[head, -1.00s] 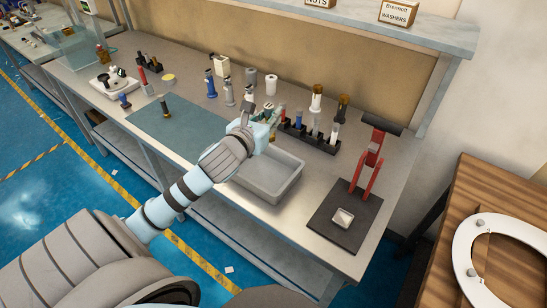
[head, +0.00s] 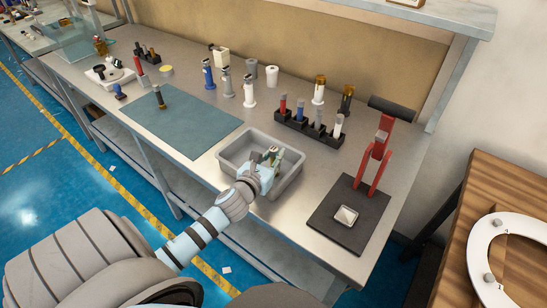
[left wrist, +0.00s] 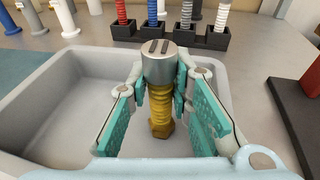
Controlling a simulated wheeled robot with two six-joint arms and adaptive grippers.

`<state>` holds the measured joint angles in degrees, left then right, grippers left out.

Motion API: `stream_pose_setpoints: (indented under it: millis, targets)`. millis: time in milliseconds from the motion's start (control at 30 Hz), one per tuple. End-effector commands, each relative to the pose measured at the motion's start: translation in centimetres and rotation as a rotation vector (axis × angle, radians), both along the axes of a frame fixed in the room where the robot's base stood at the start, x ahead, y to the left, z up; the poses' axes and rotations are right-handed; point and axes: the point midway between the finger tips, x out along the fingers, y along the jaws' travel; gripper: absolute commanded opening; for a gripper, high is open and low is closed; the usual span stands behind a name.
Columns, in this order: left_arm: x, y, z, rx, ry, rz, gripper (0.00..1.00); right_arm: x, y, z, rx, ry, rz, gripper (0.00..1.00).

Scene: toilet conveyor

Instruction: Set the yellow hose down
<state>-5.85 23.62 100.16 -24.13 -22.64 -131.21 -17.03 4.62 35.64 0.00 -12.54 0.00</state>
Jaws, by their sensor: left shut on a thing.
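The yellow hose (left wrist: 160,108) is a ribbed yellow piece with a silver cap on top. It stands roughly upright between the teal-padded fingers of my left gripper (left wrist: 160,82), which is shut on it. In the head view my left gripper (head: 266,168) is over the grey tray (head: 288,188), and the hose there is mostly covered by the fingers. The hose's lower end is low inside the tray; I cannot tell whether it touches the floor. My right gripper is not in view.
Behind the tray stands a black rack (head: 310,135) with several coloured hoses. A red press (head: 376,160) on a dark base is to the right. A blue-green mat (head: 185,122) lies to the left. The tray's left part looks empty.

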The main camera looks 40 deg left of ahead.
Motion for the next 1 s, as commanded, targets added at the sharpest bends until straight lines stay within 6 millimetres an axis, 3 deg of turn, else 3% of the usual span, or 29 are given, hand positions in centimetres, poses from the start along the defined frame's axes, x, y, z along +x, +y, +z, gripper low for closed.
stream_pose_setpoints:
  millis: [400, 433, 533, 933, 1000]
  targets:
    - [0.0, 0.0, -0.5, 0.002, -0.002, 0.001, 0.0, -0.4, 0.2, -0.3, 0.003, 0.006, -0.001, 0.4]
    - [0.0, 0.0, -0.5, 0.001, -0.001, 0.001, 0.23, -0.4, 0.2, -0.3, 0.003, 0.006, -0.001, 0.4]
    - [0.0, 0.0, -0.5, 0.001, -0.001, 0.001, 0.39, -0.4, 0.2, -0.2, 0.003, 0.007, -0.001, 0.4]
    - [0.1, 0.0, 0.4, 0.0, -0.003, -0.001, 0.4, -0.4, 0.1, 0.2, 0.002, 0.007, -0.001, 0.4]
    - [-1.0, -0.2, 0.4, 0.003, 0.001, -0.002, 0.4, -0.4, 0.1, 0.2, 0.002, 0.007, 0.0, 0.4]
